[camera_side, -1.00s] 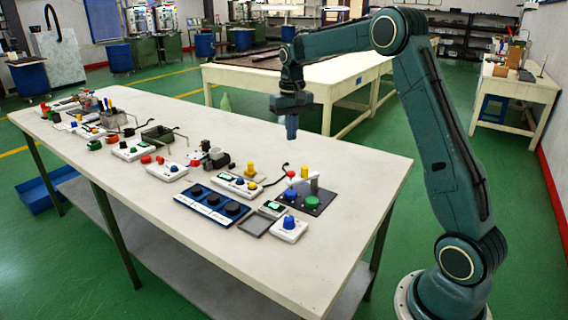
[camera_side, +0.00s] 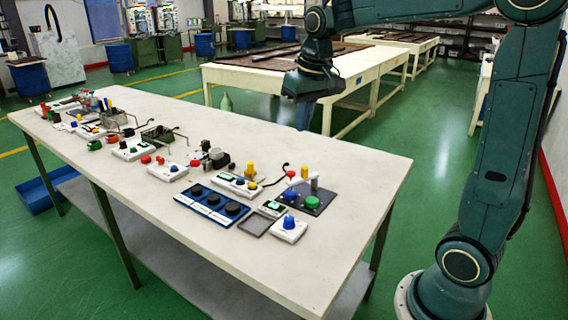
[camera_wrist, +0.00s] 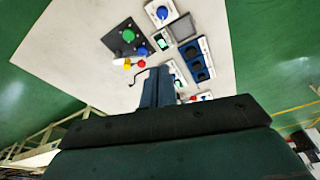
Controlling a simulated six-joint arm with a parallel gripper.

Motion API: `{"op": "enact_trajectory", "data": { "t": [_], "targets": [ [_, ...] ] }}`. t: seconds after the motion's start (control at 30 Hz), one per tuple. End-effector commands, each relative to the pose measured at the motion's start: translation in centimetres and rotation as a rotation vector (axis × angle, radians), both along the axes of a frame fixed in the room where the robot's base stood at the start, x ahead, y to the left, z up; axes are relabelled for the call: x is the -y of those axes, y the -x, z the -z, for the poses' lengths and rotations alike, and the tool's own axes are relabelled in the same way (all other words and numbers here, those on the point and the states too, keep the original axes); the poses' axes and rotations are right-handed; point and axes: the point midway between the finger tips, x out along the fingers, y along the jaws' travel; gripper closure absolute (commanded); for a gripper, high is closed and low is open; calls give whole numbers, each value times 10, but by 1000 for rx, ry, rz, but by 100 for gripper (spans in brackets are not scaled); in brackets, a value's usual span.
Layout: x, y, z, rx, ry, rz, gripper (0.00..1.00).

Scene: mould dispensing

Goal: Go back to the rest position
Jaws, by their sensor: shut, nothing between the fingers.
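My gripper (camera_side: 304,116) hangs in the air above the far right part of the white worktable (camera_side: 345,190), pointing down, well clear of the devices. In the wrist view its fingers (camera_wrist: 158,90) are together with nothing between them. Below it on the table are a dark panel (camera_side: 321,203) with a green and a blue knob, a small white box with a blue knob (camera_side: 288,229), and a blue panel with black dials (camera_side: 211,206). The dark panel (camera_wrist: 118,42) and the blue panel (camera_wrist: 198,66) also show in the wrist view, partly beside the fingers.
More small devices, such as a white box with red knobs (camera_side: 167,171), crowd the table's left half. The right end of the tabletop is bare. A long pale table (camera_side: 240,78) stands behind, and a blue bin (camera_side: 38,192) lies on the green floor.

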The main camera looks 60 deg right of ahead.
Motion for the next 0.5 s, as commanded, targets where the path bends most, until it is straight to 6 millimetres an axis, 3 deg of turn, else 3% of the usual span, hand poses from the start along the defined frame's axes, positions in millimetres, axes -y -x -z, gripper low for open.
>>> {"op": "enact_trajectory", "data": {
  "t": [0.23, 0.5],
  "targets": [
    [-33, 49, -11, 71, 19, -77, 100],
    [-59, 101, -8, 146, 36, -157, 100]
  ]
}}
